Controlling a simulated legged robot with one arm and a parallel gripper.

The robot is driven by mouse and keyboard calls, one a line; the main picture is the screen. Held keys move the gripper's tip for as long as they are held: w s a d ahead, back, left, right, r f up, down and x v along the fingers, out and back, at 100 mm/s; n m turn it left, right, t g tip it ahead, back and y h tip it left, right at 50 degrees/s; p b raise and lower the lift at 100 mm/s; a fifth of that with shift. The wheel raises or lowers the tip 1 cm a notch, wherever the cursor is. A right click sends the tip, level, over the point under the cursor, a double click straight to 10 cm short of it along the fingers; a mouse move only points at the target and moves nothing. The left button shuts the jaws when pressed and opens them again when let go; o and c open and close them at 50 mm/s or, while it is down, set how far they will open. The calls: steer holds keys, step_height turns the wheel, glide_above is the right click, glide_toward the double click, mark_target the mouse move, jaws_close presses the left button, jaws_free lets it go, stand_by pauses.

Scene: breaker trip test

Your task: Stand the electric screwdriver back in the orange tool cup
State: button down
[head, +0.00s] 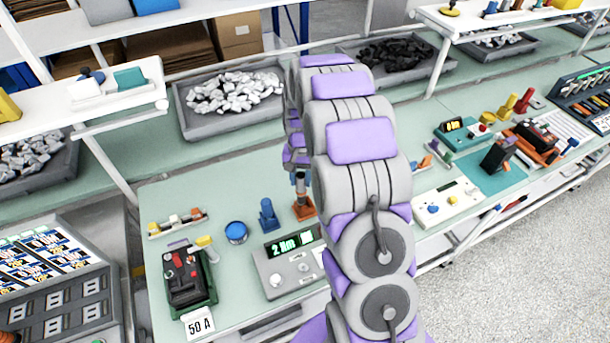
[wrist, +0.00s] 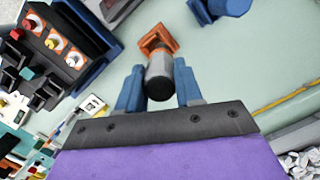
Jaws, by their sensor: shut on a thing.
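The electric screwdriver (head: 300,184), grey and black, is upright or nearly so in the head view. My gripper (wrist: 158,85) is shut on it, with a blue finger on each side of its body (wrist: 159,70) in the wrist view. The orange tool cup (head: 304,210) stands on the green bench directly under the screwdriver. In the wrist view the cup (wrist: 157,38) shows just beyond the screwdriver's far end. The screwdriver's lower tip is hidden, so I cannot tell how deep it sits in the cup. In the head view my arm hides most of the gripper.
A blue holder (head: 268,216) and a round blue tub (head: 236,232) stand left of the cup. A grey meter with a lit display (head: 290,262) is in front. A breaker in a green stand (head: 188,278) is farther left. A bin of white pieces (head: 236,96) stands behind.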

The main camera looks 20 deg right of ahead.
mark_target(301, 190)
steer(key=shift+a, duration=0.2)
steer(key=shift+d, duration=0.2)
stand_by(0.5)
steer(key=shift+d, duration=0.1)
steer(key=shift+d, duration=0.45)
steer(key=shift+a+f, duration=0.1)
steer(key=shift+f, duration=0.1)
steer(key=shift+a+f, duration=0.2)
steer(key=shift+f, duration=0.05)
steer(key=shift+d+f, duration=0.2)
steer(key=shift+f, duration=0.95)
steer(key=shift+r, duration=0.15)
